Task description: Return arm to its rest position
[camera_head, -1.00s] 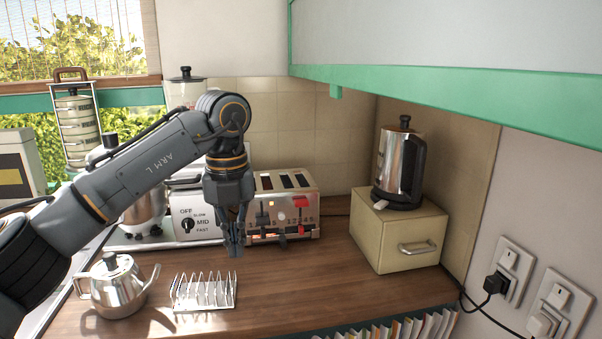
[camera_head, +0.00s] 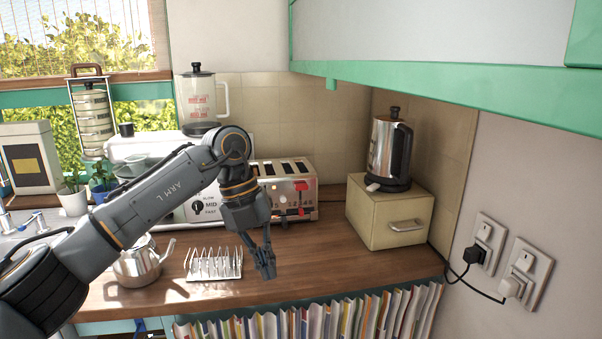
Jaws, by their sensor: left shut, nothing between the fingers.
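My left arm (camera_head: 150,205) comes in from the left in the head view and crosses above the counter. My left gripper (camera_head: 267,272) points down, shut and empty, just to the right of the silver toast rack (camera_head: 214,265). It hangs in front of the toaster (camera_head: 290,190), above the front part of the wooden counter (camera_head: 340,255). The arm hides part of the teapot (camera_head: 140,262) and of the white mixer (camera_head: 140,150). My right gripper is not in view.
A kettle (camera_head: 388,155) stands on a cream box (camera_head: 388,215) at the right. A green-edged cupboard (camera_head: 430,85) overhangs the counter. The counter between toaster and box is clear.

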